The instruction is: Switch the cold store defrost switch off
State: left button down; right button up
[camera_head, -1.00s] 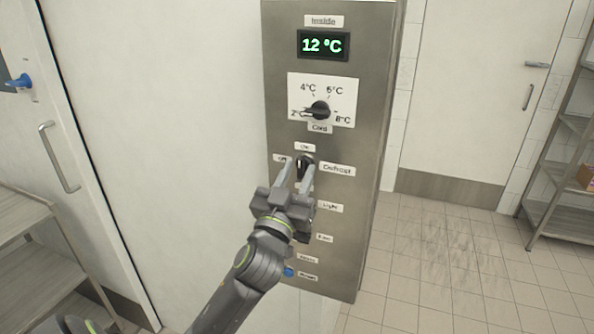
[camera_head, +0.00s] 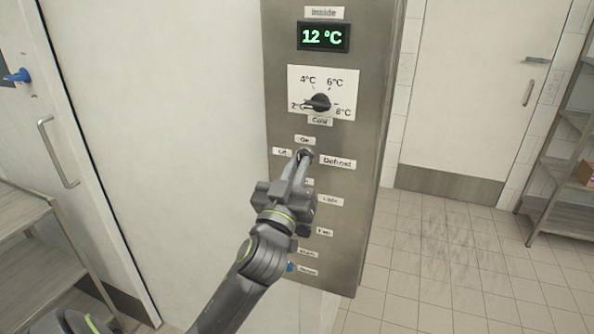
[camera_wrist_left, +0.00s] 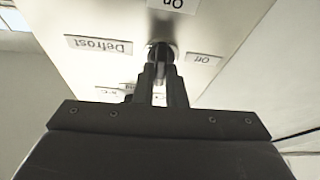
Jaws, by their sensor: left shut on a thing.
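The defrost switch (camera_wrist_left: 160,50) is a dark round knob on the grey control panel (camera_head: 368,130). In the head view it is mostly hidden behind my fingertips. Labels around it read "On" (camera_head: 305,140) above, "Off" (camera_head: 282,152) to the left and "Defrost" (camera_head: 338,162) to the right. My left gripper (camera_head: 302,160) is shut on the switch, its two fingers close together. In the left wrist view, my left gripper (camera_wrist_left: 160,75) reaches the switch, with the labels upside down. I cannot make out which way the switch points. My right gripper is not in view.
Above are a temperature dial (camera_head: 320,102) and a display (camera_head: 324,38) reading 12 °C. More labelled controls sit below, partly behind my arm. A metal shelf (camera_head: 30,250) stands at the left, a rack (camera_head: 560,150) at the right. Floor right of the panel is clear.

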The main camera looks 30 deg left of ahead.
pick_arm(q)
jog(key=n+g+y, duration=0.1)
jog(key=n+g, duration=0.1)
jog(key=n, duration=0.5)
jog(key=n+g+y, duration=0.2)
jog(key=n, duration=0.5)
jog(key=n+g+y, duration=0.1)
jog(key=n+g, duration=0.2)
jog(key=n, duration=0.4)
jog(key=shift+d+r+y, duration=0.2)
jog(key=shift+y, duration=0.2)
jog(key=c, duration=1.5)
grip_release()
jog(key=shift+d+f, duration=0.1)
